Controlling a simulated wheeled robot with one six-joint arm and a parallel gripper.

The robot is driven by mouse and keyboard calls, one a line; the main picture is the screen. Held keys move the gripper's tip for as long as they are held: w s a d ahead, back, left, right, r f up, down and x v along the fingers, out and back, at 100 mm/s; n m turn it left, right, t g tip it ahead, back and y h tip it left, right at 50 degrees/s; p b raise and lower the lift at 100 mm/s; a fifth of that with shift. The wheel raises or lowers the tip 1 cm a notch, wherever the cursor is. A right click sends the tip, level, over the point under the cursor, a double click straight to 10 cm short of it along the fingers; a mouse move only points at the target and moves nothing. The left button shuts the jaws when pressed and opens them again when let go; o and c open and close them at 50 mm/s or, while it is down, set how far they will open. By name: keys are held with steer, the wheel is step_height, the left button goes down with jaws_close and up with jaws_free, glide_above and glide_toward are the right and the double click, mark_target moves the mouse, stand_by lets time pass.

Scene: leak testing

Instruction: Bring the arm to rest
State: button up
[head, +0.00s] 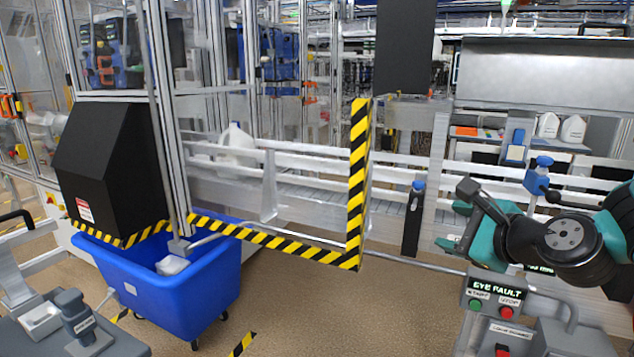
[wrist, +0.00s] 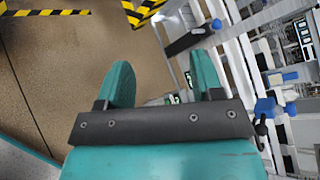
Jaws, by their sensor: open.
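My gripper (head: 458,220) is at the right of the head view, held in the air above and left of a grey control box (head: 500,297). Its two fingers point left, stand apart and have nothing between them. In the wrist view the two teal fingers of my gripper (wrist: 163,85) are also apart, with floor and striped edging beyond them. My dark and teal arm links reach in from the right edge of the head view.
A blue wheeled bin (head: 190,302) stands at the left under a black chute (head: 110,170). A yellow-black striped frame (head: 357,180) borders the conveyor rails (head: 310,165). The control box has a green button, red buttons and a lit display. Brown floor (head: 300,315) is clear in the middle.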

steer(key=s+a+n+g+y, duration=0.3)
steer(key=s+a+n+g, duration=0.5)
steer(key=s+a+n, duration=0.65)
steer(key=s+d+n+g+h, duration=0.3)
steer(key=s+n, duration=0.6)
steer(key=n, duration=0.6)
steer(key=shift+s+f+g, duration=0.25)
steer(key=shift+f+g, duration=0.15)
steer(key=shift+g, duration=0.9)
